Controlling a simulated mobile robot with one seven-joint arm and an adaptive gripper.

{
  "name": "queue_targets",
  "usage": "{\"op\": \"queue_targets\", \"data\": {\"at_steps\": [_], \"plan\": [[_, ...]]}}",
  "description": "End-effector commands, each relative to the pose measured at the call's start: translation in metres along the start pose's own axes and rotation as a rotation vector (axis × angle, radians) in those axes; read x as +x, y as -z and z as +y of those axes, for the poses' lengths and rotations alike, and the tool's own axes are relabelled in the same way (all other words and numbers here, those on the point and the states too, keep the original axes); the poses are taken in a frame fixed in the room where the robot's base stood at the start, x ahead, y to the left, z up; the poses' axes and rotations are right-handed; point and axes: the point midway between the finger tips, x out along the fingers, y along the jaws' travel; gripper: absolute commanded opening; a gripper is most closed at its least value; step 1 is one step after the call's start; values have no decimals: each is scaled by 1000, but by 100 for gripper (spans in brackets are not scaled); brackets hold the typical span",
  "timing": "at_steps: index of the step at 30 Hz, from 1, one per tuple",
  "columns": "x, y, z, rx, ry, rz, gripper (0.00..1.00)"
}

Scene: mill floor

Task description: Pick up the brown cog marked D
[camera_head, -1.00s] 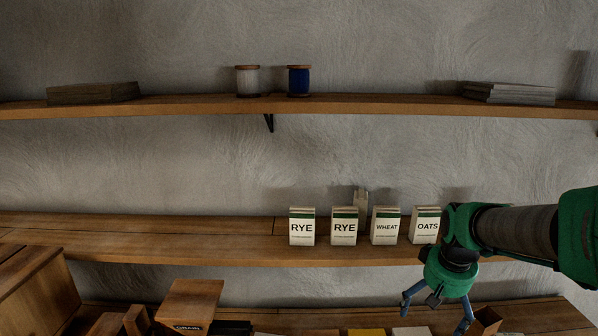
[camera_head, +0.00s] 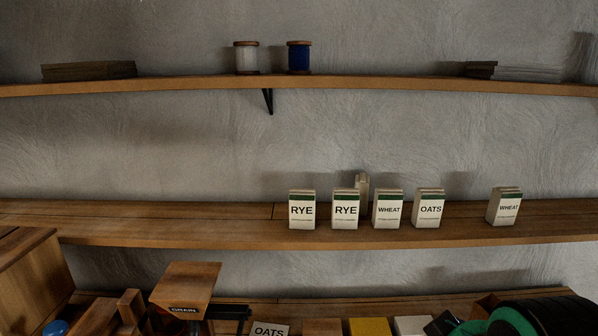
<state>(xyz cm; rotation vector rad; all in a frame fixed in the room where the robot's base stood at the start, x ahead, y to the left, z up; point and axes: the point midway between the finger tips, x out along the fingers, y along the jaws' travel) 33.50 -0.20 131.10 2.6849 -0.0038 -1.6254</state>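I see no brown cog marked D in this view. Green and black parts of my arm show at the bottom right corner, low over the bench. My gripper's fingers do not show, so I cannot see whether it holds anything.
A shelf (camera_head: 150,231) bears a row of boxes, including a RYE box (camera_head: 302,211) and an OATS box (camera_head: 429,209). An upper shelf (camera_head: 400,84) holds a blue spool (camera_head: 299,58). Below, a wooden block (camera_head: 186,283), a yellow block (camera_head: 370,328) and other items crowd the bench.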

Motion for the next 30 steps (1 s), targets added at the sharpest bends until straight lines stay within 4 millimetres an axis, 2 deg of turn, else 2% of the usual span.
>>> {"op": "queue_targets", "data": {"at_steps": [4, 11, 13, 20, 30], "plan": [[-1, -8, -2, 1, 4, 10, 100], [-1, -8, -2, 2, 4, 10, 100], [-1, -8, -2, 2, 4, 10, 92], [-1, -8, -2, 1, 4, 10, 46], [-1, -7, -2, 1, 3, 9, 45]]}}
